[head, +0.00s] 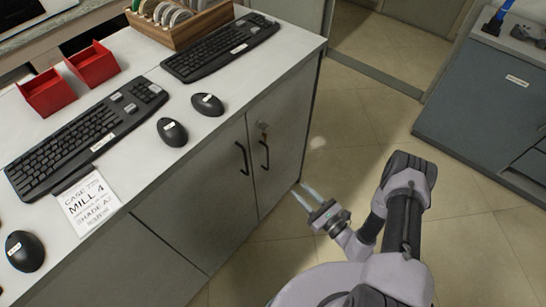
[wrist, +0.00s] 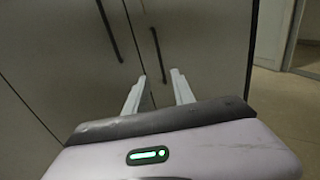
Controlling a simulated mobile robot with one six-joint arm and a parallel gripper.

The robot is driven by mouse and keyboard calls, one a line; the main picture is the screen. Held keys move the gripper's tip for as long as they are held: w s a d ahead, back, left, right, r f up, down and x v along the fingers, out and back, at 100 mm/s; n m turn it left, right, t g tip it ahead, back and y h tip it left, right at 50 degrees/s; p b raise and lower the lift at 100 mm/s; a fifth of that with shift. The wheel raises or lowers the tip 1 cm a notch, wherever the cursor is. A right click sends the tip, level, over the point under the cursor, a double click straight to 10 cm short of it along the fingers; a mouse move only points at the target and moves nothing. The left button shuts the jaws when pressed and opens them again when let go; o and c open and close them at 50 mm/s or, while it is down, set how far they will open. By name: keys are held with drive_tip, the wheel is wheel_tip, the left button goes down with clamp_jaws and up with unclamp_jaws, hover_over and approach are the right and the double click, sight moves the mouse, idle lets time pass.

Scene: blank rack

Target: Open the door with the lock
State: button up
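The cabinet has two grey doors side by side under the white counter. The right door (head: 285,140) carries a small round lock (head: 262,125) near its top left and a dark vertical bar handle (head: 265,155). The left door (head: 190,195) has a similar handle (head: 242,158). Both doors look shut. My gripper (head: 306,196) is open and empty, low and to the right of the handles, apart from them. In the wrist view its two pale fingers (wrist: 158,78) point at the doors, just below the right handle (wrist: 158,55). The lock is out of that view.
The counter (head: 215,135) holds keyboards (head: 90,135), mice (head: 172,132), red trays (head: 92,66) and a paper sign (head: 90,203). A grey cabinet (head: 490,100) stands at the right. The tiled floor (head: 365,125) between is clear.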

sight(268, 159)
drive_tip(key=b+x, duration=0.4)
drive_tip(key=x, duration=1.2)
drive_tip(key=shift+a+f+b, duration=0.1)
drive_tip(key=shift+a+b, duration=0.15)
drive_tip(key=shift+b, duration=0.05)
drive_tip(key=shift+w+a, duration=0.3)
drive_tip(key=shift+w, duration=0.1)
clamp_jaws()
